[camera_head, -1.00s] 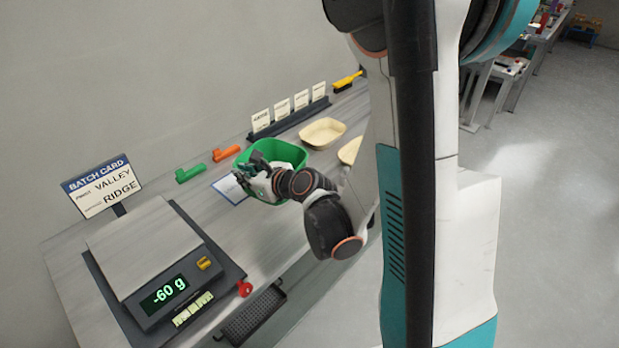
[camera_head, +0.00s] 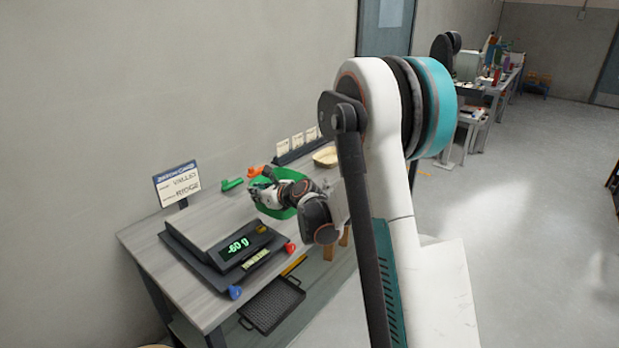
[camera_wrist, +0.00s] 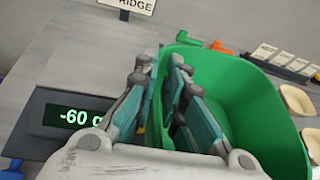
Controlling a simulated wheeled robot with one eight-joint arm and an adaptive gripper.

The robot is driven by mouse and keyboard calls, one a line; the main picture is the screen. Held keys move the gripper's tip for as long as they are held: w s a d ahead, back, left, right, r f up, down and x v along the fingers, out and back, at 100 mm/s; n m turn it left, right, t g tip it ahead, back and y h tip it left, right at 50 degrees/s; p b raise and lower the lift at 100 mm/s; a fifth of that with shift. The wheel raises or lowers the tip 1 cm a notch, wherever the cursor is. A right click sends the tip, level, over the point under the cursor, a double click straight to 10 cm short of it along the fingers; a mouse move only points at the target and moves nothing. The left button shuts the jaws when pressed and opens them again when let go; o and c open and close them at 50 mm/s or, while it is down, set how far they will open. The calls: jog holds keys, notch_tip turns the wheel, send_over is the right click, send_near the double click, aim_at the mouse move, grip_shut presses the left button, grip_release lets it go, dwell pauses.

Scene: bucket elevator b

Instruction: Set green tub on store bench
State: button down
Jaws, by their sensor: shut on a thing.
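The green tub (camera_head: 284,211) is in my gripper (camera_head: 258,190) in the head view, beside the scale on the grey bench (camera_head: 150,243). In the wrist view the tub (camera_wrist: 247,112) fills the right half, and my gripper (camera_wrist: 170,72) is shut on its near left wall. The inside of the tub that shows is bare and green. In the head view my gripper and wrist cover part of the tub, and I cannot tell whether it touches the bench. Which bench is the store bench does not show clearly.
Green and orange scoop-like items (camera_head: 231,184), a tan tray (camera_head: 326,157) and a card rack (camera_head: 297,146) lie behind. More benches (camera_head: 490,88) stand far right across open floor.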

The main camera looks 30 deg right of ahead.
jog(key=w+d+r, duration=0.4)
jog(key=w+d, duration=0.9)
jog(key=w, duration=0.2)
jog(key=shift+m+h, duration=0.4)
jog(key=f+b, duration=0.1)
jog(key=f, duration=0.5)
jog(key=f+b, duration=0.2)
jog(key=f, duration=0.5)
jog(key=f+b, duration=0.1)
jog(key=f, duration=0.5)
jog(key=shift+d+f+b, duration=0.25)
jog(key=shift+f+b, duration=0.1)
jog(key=shift+f, duration=0.05)
jog(key=shift+s, duration=0.1)
jog(key=shift+r, duration=0.1)
jog(key=c, duration=1.7)
grip_release()
jog(key=shift+o, duration=0.2)
